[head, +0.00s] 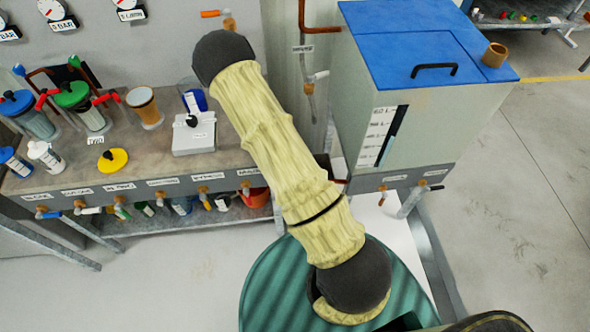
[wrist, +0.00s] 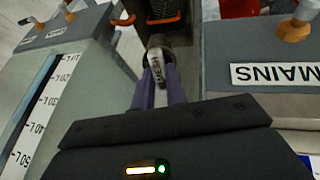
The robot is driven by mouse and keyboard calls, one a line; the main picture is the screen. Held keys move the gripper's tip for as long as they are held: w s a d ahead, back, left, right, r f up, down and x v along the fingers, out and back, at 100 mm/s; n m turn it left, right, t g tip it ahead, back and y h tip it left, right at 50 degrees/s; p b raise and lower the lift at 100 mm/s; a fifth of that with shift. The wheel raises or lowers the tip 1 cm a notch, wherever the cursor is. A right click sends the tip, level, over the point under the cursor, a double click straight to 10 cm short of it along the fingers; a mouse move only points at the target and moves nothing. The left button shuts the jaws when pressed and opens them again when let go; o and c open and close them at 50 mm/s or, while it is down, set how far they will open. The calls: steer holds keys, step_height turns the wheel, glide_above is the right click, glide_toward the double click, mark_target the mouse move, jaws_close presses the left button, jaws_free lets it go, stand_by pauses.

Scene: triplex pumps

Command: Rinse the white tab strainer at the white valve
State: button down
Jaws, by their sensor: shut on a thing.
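My gripper (wrist: 160,73) shows in the wrist view, its two purplish fingers shut on a small pale tab with dark lettering. I take this to be the white tab strainer (wrist: 157,77); a rounded grey part lies beyond the tab, and the rest is hidden. In the head view my arm hides both gripper and strainer.
The tank (head: 420,125) with a blue lid stands right of my arm. The bench (head: 225,160) with jars and a scale is left. In the wrist view, the tank's litre marks and the MAINS label (wrist: 276,76) flank a narrow gap. Open floor (head: 530,230) lies right.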

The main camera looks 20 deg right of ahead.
steer(key=w+d+f+b, duration=0.2)
steer(key=w+d, duration=0.7)
steer(key=d, duration=0.1)
steer(key=shift+w+f+b, duration=0.2)
steer(key=shift+f+b, duration=0.2)
stand_by(0.6)
steer(key=shift+s+d, duration=0.15)
stand_by(0.4)
steer(key=shift+s+d, duration=0.3)
steer(key=shift+s+a, duration=0.1)
steer(key=shift+a, duration=0.05)
stand_by(0.4)
steer(key=shift+s+a, duration=2.65)
steer(key=shift+a, duration=0.15)
steer(key=shift+s+a+r+p, duration=0.75)
steer(key=shift+a+r, duration=0.05)
steer(key=shift+r, duration=0.15)
steer(key=shift+s+a+r+p, duration=0.7)
steer(key=shift+a+r, duration=0.1)
steer(key=shift+r, duration=0.1)
steer(key=shift+s+a+r, duration=0.2)
steer(key=shift+s+a, duration=0.05)
